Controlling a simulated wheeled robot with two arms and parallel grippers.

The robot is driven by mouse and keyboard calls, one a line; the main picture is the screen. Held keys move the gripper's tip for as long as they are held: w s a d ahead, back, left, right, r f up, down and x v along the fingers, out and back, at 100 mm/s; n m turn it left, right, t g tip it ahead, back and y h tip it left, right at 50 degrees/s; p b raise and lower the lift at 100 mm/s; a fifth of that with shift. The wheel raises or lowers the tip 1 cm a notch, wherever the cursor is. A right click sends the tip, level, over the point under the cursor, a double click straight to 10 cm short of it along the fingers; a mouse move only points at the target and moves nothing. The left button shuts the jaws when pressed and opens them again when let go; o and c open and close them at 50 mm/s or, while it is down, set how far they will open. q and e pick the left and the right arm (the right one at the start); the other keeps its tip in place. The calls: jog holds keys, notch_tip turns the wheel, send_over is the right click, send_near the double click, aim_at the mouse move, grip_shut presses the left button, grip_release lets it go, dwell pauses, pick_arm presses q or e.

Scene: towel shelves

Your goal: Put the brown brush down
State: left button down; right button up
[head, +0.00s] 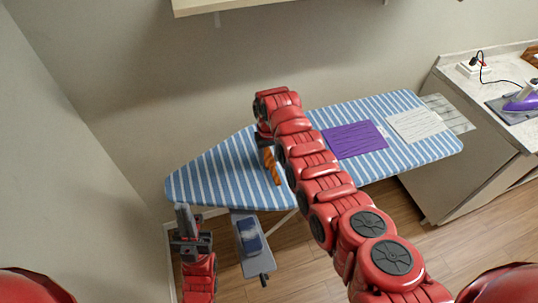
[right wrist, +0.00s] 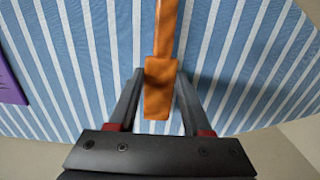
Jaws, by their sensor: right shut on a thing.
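The brown brush (head: 272,166), orange-brown in colour, is at the striped ironing board (head: 212,175), left of its middle. My right gripper (head: 265,139) is shut on the brush, over the board. In the right wrist view the brush (right wrist: 160,85) runs between the fingers of my right gripper (right wrist: 158,98), with the striped cover behind it. I cannot tell whether the brush touches the cover. My left gripper (head: 187,220) is in front of the board's left end, with nothing visible in it. Whether its jaws are open is unclear.
A purple cloth (head: 354,139) and a white cloth (head: 416,124) lie flat on the board's right part. A grey holder (head: 254,265) with a blue item juts out in front of the board. A purple iron (head: 522,100) stands on the counter at right. The board's left end is clear.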

jog(key=shift+f, duration=0.2)
jog(key=o, duration=1.2)
jog(key=shift+r, duration=0.2)
jog(key=shift+r, duration=0.1)
